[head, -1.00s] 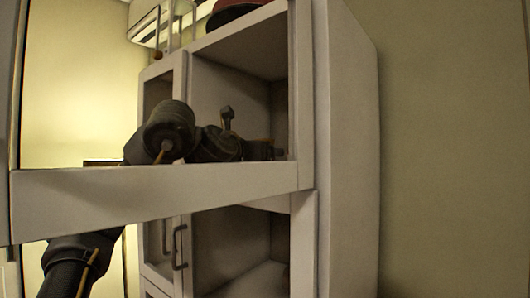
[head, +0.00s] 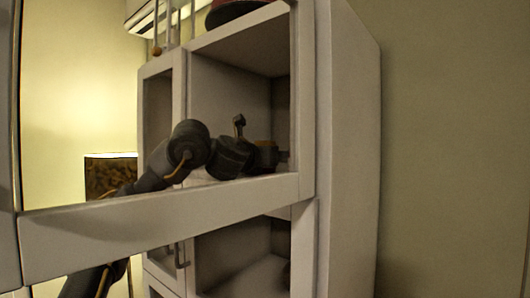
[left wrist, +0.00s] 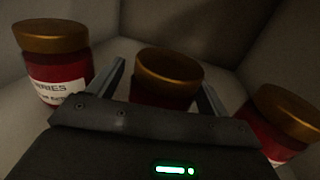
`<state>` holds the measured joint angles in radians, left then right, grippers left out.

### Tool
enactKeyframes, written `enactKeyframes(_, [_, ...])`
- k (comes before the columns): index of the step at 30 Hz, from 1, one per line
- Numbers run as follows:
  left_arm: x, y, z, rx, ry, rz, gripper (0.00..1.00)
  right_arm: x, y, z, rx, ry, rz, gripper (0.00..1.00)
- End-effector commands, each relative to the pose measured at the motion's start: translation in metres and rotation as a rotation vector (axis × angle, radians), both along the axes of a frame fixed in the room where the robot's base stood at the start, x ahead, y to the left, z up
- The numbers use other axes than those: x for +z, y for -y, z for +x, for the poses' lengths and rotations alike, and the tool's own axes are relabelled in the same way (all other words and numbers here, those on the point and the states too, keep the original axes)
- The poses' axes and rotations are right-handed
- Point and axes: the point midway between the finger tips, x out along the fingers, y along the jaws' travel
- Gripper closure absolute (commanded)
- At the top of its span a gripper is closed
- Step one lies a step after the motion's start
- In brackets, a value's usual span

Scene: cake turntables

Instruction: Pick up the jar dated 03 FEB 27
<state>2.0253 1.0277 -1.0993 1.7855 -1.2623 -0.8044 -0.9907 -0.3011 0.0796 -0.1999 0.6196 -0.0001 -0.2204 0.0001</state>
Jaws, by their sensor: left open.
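Three red jars with gold lids stand inside the cabinet compartment in the left wrist view: a left jar (left wrist: 62,84), a middle jar (left wrist: 165,98) and a right jar (left wrist: 277,128). The left jar's label ends in "RRIES"; its lower line is too blurred to read. A sliver of label shows on the right jar; the middle jar's label is hidden. No date is legible. My left gripper (left wrist: 162,85) is open, with its fingers on either side of the middle jar. In the head view the left gripper (head: 280,157) is deep in the compartment. My right gripper is not visible.
The compartment's pale side wall (head: 230,105) and front rail (head: 160,213) enclose my left arm. A lower compartment (head: 240,250) lies beneath. A dark red round object (head: 235,12) sits on top of the cabinet. A patterned lampshade (head: 105,175) stands behind at left.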

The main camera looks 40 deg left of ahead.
Motion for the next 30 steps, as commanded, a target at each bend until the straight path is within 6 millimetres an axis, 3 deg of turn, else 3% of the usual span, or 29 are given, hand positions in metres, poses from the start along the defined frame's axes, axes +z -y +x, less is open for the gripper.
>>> enactKeyframes(6, [-0.001,0.0,0.0,0.0,0.0,0.0,0.24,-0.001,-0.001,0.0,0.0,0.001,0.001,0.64])
enactKeyframes(18, [0.0,0.0,0.0,0.0,0.001,0.0,0.75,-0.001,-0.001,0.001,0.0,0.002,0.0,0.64])
enactKeyframes(30, [0.011,0.0,0.0,0.001,0.003,-0.001,0.75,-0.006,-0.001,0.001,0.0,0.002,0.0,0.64])
